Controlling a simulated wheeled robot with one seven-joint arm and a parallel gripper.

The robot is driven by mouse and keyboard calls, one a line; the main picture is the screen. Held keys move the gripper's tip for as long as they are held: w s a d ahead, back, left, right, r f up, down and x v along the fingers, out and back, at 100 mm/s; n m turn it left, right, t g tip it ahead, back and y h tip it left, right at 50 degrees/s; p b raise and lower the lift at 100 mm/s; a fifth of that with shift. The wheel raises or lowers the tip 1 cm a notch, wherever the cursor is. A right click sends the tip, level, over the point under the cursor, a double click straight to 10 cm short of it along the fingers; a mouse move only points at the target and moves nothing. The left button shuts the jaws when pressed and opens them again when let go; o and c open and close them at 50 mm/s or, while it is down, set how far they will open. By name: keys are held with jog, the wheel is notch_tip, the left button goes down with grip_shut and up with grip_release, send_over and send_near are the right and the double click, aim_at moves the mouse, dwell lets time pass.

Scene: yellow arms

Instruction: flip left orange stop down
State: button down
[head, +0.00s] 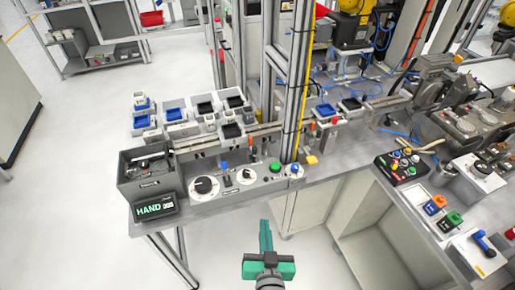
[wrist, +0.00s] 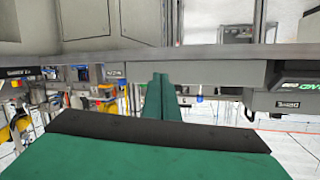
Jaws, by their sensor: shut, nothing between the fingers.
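My gripper (head: 265,226) has green fingers and hangs in front of the bench, over the floor. Its fingers are together with nothing between them. It is apart from the bench parts. In the wrist view the closed fingers (wrist: 160,80) point toward the grey bench edge. A small dark and orange-red part (head: 251,147) stands at the front of the left rail; it may be the left orange stop. Another small orange-red part (head: 313,127) shows further right, beyond the upright post. Both are too small for me to tell whether they are up or down. I cannot make out a stop in the wrist view.
A control panel (head: 237,188) with knobs and buttons lies along the bench front. A grey bin (head: 150,178) and a green-lit HAND display (head: 155,208) are at its left. A tall metal post (head: 293,90) rises behind the panel. Open floor lies at left.

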jog(key=w+r+n+y, duration=0.2)
jog(key=w+r, duration=0.4)
jog(key=r, duration=0.3)
jog(key=w+d+r+n+y, duration=0.1)
jog(key=w+r+n+y, duration=0.1)
jog(key=w+r, duration=0.3)
notch_tip(320, 180, up, 5)
jog(key=shift+w+f+n+g, duration=0.15)
jog(key=shift+w+n+g, duration=0.2)
jog(key=shift+n, duration=0.25)
jog(key=shift+d, duration=0.1)
jog(key=w+a+f, duration=0.3)
jog(key=w+f, duration=0.3)
jog(key=w, duration=0.3)
jog(key=shift+f, duration=0.2)
jog(key=shift+w, duration=0.1)
